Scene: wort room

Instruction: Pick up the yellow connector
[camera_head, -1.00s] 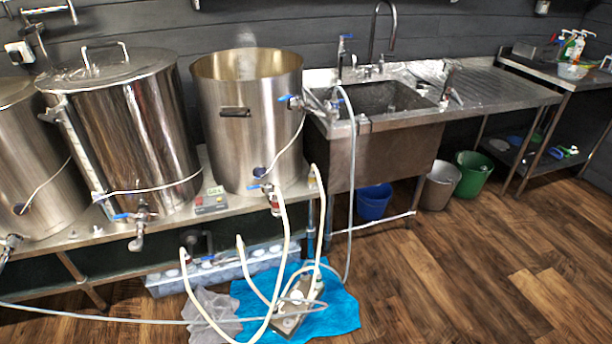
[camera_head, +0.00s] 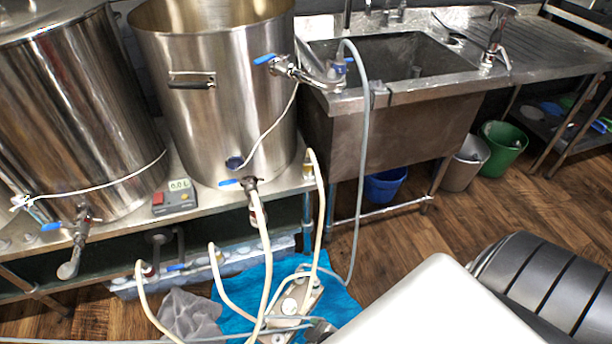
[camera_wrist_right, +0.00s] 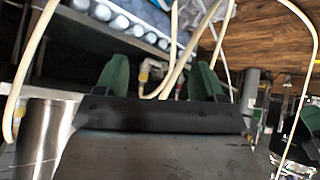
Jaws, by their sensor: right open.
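In the right wrist view, a small yellow connector (camera_wrist_right: 143,77) sits on a pale fitting with a cream hose. It lies in line with the gap between my right gripper's fingers (camera_wrist_right: 161,80), nearer the left finger. The dark green fingers are apart, with nothing held; the distance to the connector is unclear. In the head view, a hose end with a yellowish fitting (camera_head: 216,257) stands below the kettle bench; I cannot tell whether it is the same one. My right arm shows at the lower right there, its fingers not visible. My left gripper is not in view.
Steel kettles (camera_head: 215,100) stand on a bench with a small red-and-grey controller (camera_head: 175,198). Cream hoses (camera_head: 318,215) loop down to a pump (camera_head: 292,300) on a blue cloth (camera_head: 255,275). A sink (camera_head: 395,130), blue bucket (camera_head: 385,186) and green bucket (camera_head: 503,145) are to the right.

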